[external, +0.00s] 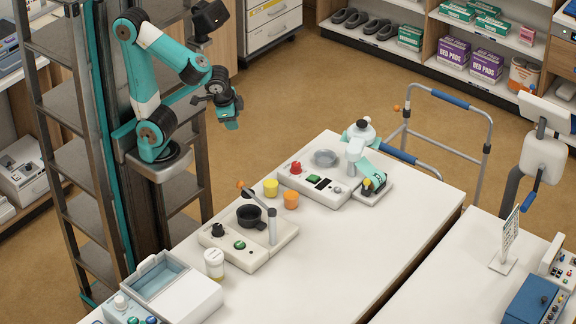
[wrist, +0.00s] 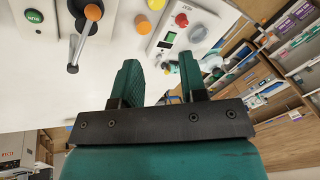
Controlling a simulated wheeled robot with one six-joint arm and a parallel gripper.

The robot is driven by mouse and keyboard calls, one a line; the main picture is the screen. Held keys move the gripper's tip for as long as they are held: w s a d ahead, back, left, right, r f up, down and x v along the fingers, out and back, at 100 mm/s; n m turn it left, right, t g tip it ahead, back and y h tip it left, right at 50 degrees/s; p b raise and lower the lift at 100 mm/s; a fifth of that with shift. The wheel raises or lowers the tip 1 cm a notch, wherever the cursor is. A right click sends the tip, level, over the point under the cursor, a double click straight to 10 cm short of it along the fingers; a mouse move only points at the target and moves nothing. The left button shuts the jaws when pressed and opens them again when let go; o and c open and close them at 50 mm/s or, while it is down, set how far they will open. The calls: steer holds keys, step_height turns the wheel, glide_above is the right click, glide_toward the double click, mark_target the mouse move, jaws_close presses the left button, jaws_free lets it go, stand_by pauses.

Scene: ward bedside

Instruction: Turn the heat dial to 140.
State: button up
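A second white device (external: 268,238), nearer the camera, has a black knob (external: 218,229) and a green button (external: 239,245). My gripper (external: 232,115) is raised at the upper left, well away from both. In the wrist view its fingers (wrist: 160,82) are apart, with nothing between them.
A lidded jar (external: 214,263) stands in front. The white table (external: 350,250) has bare room on its right.

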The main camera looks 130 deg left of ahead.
steer(key=o, duration=0.3)
steer(key=w+a+f+h+b, duration=0.1)
steer(key=w+a+f+b, duration=0.1)
steer(key=w+a, duration=0.3)
steer(key=shift+a+f+n+g, duration=0.3)
steer(key=shift+a+f+n, duration=0.1)
steer(key=shift+f, duration=0.1)
steer(key=n+h+b, duration=0.1)
steer(key=h+b, duration=0.2)
glide_above(296, 163)
step_height(296, 163, down, 8)
step_height(296, 163, down, 17)
steer(key=p, duration=0.3)
steer(key=shift+w+d+f, duration=0.1)
steer(key=shift+f, duration=0.1)
steer(key=c, duration=0.9)
